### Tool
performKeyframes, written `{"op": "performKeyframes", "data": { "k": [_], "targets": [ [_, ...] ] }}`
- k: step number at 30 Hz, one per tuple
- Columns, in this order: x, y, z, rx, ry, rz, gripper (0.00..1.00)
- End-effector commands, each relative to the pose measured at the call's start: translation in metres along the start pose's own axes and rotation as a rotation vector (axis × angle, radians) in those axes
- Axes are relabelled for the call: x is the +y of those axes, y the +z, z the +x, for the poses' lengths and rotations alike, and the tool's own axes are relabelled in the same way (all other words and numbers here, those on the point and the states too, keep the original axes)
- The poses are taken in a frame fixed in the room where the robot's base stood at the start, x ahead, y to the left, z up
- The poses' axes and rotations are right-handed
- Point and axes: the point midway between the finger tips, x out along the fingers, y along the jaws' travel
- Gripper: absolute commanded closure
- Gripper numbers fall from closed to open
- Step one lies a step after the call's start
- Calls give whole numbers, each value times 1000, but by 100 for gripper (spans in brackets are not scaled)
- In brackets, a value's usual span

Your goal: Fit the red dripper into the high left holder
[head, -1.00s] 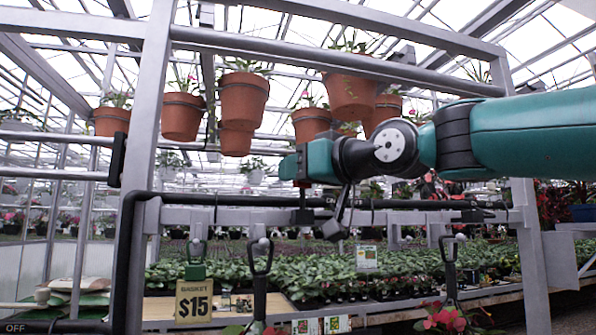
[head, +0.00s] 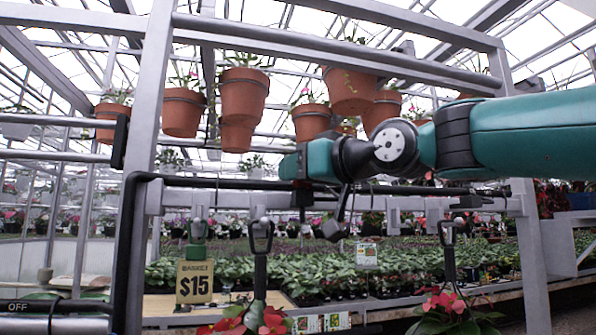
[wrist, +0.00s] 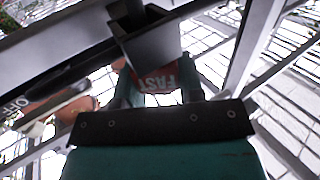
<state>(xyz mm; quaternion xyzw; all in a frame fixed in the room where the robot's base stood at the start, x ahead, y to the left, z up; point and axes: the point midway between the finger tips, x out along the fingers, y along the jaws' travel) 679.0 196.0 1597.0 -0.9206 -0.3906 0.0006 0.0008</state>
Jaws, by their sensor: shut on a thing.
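My gripper (head: 301,192) is at the centre of the head view, with its teal body in front of the greenhouse. The wrist view shows its two teal fingers (wrist: 158,88) on either side of the red dripper (wrist: 157,76), which has white "FAST" lettering. The gripper is shut on the dripper. A dark square open-ended socket (wrist: 150,42) appears right beside the dripper, overlapping its edge; I cannot tell whether they touch, or whether this is the high left holder. The dripper cannot be made out in the head view.
Several terracotta pots (head: 243,96) hang above and behind the gripper. A black hose (head: 225,184) runs along below it. Hooked baskets with red flowers (head: 268,318) hang below, near a $15 sign (head: 194,282). Grey posts (head: 150,95) stand at left and right.

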Motion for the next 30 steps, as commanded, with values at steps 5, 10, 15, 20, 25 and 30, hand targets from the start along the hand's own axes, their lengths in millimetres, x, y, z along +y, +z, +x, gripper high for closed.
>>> {"op": "performKeyframes", "data": {
  "k": [5,10,15,20,25,30],
  "targets": [
    [0,0,0,0,0,0,84],
    [0,0,0,0,0,0,40],
    [0,0,0,0,0,0,35],
    [0,1,-2,1,0,0,35],
    [1,3,-22,4,3,-2,35],
    [1,5,-63,5,5,-3,35]
  ]
}}
